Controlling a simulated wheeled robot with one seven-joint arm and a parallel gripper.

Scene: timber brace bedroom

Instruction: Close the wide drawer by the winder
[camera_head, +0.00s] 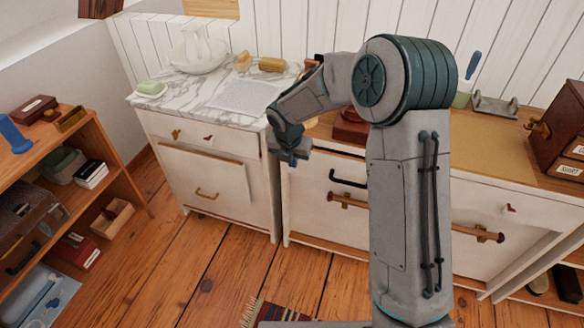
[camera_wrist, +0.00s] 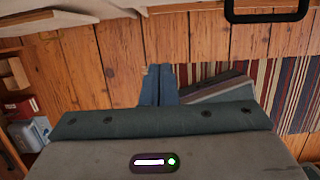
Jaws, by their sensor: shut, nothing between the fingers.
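The cream cabinet on the right has a wide front (camera_head: 330,228) partly hidden behind my arm. How far any drawer there stands out cannot be told. A reddish-brown object (camera_head: 350,128) sits on the cabinet top, half hidden by my arm; I cannot tell if it is the winder. My gripper (camera_head: 290,157) points down, shut and empty, in front of the cabinets, left of the black handle. In the wrist view the gripper (camera_wrist: 158,85) is over the floor, and the black handle (camera_wrist: 268,16) shows at the top right.
The marble-topped cabinet (camera_head: 262,185) stands left of the right cabinet, with brass handles. An open wooden shelf (camera_head: 118,160) with boxes is at the far left. A brown chest (camera_head: 560,130) stands at the far right.

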